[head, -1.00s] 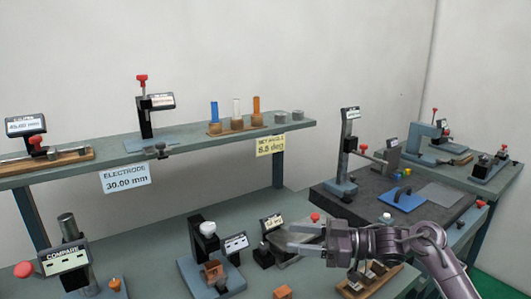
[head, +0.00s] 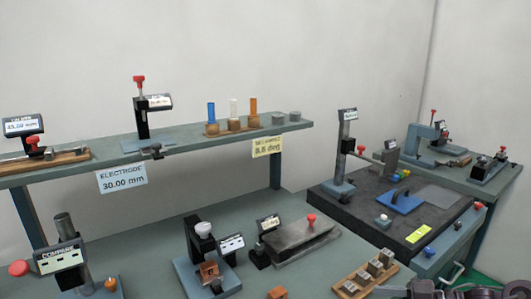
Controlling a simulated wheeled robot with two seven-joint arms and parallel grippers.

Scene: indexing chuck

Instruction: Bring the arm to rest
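My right gripper (head: 388,292) shows only as a sliver at the bottom edge, right of centre, with part of my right arm beside it at the lower right. Most of it is cut off, so I cannot tell if its fingers are open or shut. It is near the front of a wooden block with several metal pieces (head: 364,273). My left gripper and arm are not in view.
The lower bench holds a COMPARE gauge (head: 62,258), a black-column stand (head: 203,245), a grey sloped plate (head: 300,236) and an orange block (head: 277,292). A dark surface plate (head: 415,220) stands at right. An upper shelf (head: 190,145) spans the left.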

